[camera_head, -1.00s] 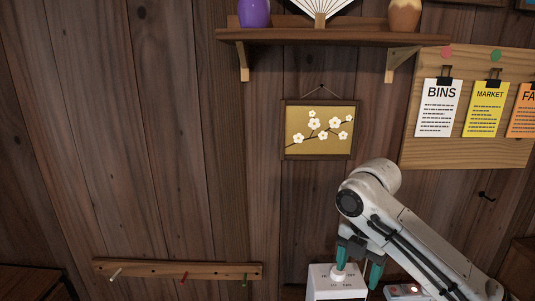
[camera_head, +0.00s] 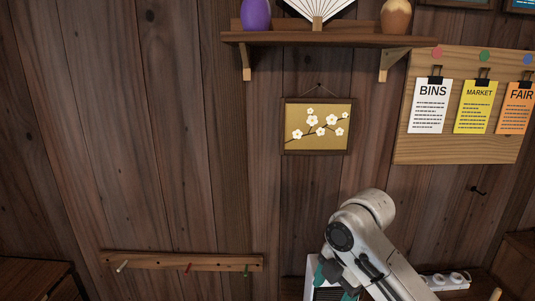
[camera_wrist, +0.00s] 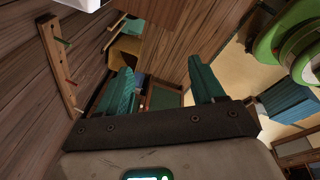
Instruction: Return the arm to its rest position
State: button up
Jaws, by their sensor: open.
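My arm (camera_head: 372,247) reaches up from the lower right of the head view and bends down toward the bottom edge. My gripper (camera_head: 335,286) is low in that view, partly cut off by the bottom edge, with teal fingers. In the wrist view my gripper (camera_wrist: 163,82) shows two teal fingers spread wide apart, with nothing between them. A white box (camera_head: 320,291) stands behind the gripper, mostly hidden by it and the arm.
A peg rail (camera_head: 215,262) is on the wooden wall at the lower left. A shelf (camera_head: 330,39), a framed blossom picture (camera_head: 317,127) and a notice board (camera_head: 455,150) hang higher. A white panel with knobs (camera_head: 446,282) is right of my arm. The wall's left-middle is bare.

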jog(key=s+a+f+m+t+y, duration=0.1)
jog(key=s+f+m+y, duration=0.1)
jog(key=s+f+m, duration=1.25)
jog(key=s+d+f+m+h, duration=0.2)
jog(key=s+d+m, duration=0.3)
jog(key=s, duration=0.6)
jog(key=s+d+f+m+h, duration=0.2)
jog(key=s+d+f+m, duration=0.2)
jog(key=s+d, duration=0.5)
jog(key=shift+s+d+m+g, duration=0.4)
jog(key=shift+s+m, duration=0.25)
jog(key=shift+s, duration=0.5)
